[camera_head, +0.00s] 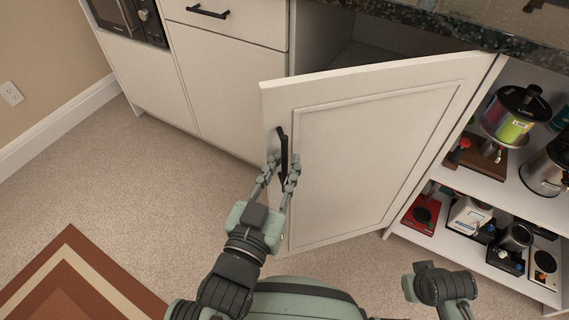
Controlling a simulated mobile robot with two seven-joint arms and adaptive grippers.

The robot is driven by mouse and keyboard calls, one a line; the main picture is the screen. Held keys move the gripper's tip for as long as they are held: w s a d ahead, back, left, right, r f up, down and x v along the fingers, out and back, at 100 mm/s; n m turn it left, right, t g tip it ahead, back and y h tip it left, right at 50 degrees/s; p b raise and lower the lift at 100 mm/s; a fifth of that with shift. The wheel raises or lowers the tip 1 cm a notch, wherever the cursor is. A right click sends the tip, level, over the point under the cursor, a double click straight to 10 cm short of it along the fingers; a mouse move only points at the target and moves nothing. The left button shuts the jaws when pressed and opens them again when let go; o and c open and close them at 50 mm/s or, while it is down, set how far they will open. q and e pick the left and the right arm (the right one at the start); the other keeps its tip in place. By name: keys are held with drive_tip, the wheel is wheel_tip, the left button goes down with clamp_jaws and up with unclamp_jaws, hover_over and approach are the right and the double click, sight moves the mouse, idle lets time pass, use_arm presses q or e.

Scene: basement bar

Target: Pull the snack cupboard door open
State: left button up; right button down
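The white snack cupboard door (375,150) stands partly open, swung out from the cabinet with its hinge side at the right. A dark interior (375,45) shows above and behind it. The black vertical handle (282,148) is near the door's left edge. My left gripper (280,177) is at the lower part of this handle, with one finger on each side of it. The fingers appear closed around the handle. My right arm shows in part at the bottom right; its gripper is not clearly visible.
Open shelves (490,187) with several appliances stand right of the door. A drawer with a black handle (208,12) and a microwave (130,18) are at the upper left. Carpet floor (150,190) is clear left of the door; a patterned rug (75,275) lies at lower left.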

use_arm(q)
drive_tip(key=shift+o, duration=0.5)
approach(294, 109)
drive_tip(key=x, duration=0.5)
drive_tip(key=shift+w, duration=0.2)
drive_tip(key=shift+c, duration=0.4)
